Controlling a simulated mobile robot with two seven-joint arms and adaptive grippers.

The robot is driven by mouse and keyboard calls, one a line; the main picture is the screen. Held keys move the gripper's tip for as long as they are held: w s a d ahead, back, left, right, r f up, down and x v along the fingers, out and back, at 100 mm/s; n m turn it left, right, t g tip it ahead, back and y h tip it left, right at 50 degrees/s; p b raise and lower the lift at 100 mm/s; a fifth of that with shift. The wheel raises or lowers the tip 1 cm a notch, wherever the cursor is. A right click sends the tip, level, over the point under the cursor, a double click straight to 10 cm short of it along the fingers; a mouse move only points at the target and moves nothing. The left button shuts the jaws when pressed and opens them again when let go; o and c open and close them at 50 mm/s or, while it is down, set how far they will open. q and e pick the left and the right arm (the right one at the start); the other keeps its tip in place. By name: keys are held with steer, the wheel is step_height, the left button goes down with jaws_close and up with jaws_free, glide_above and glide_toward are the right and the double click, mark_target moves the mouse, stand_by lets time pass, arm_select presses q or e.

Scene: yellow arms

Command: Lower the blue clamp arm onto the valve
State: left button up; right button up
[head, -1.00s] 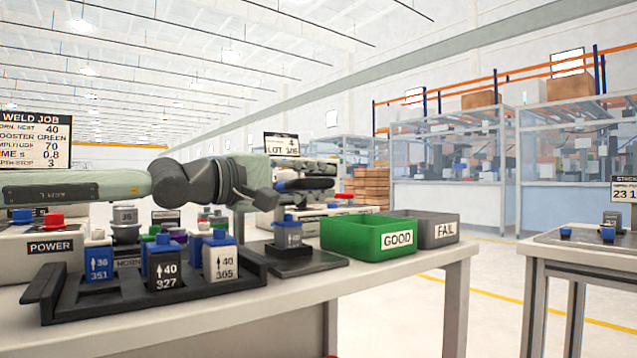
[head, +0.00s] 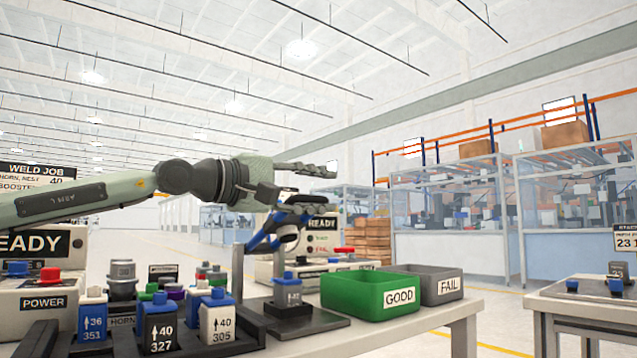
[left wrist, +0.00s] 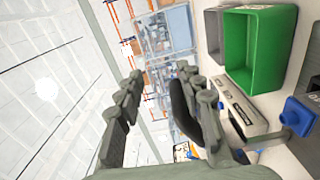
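The blue clamp arm (head: 268,234) is raised and tilted, above and behind the valve and apart from it. The valve (head: 290,292), grey with a blue top, stands upright on a black fixture plate (head: 308,323); its blue top also shows in the left wrist view (left wrist: 298,116). My left gripper (head: 318,184) is over the clamp, its fingers pointing right. In the left wrist view its fingers (left wrist: 162,105) are spread, with a black handle (left wrist: 182,108) between them, nearer the right finger; a gap shows on the other side. My right gripper is not in view.
The green GOOD bin (head: 365,293) and grey FAIL bin (head: 432,284) stand right of the fixture. A black rack (head: 250,326) with several valves stands to its left. A READY tester (head: 322,240) is behind the clamp. The front right tabletop is clear.

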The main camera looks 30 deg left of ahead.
arm_select(q)
steer(key=shift+r, duration=0.9)
steer(key=shift+s, duration=0.1)
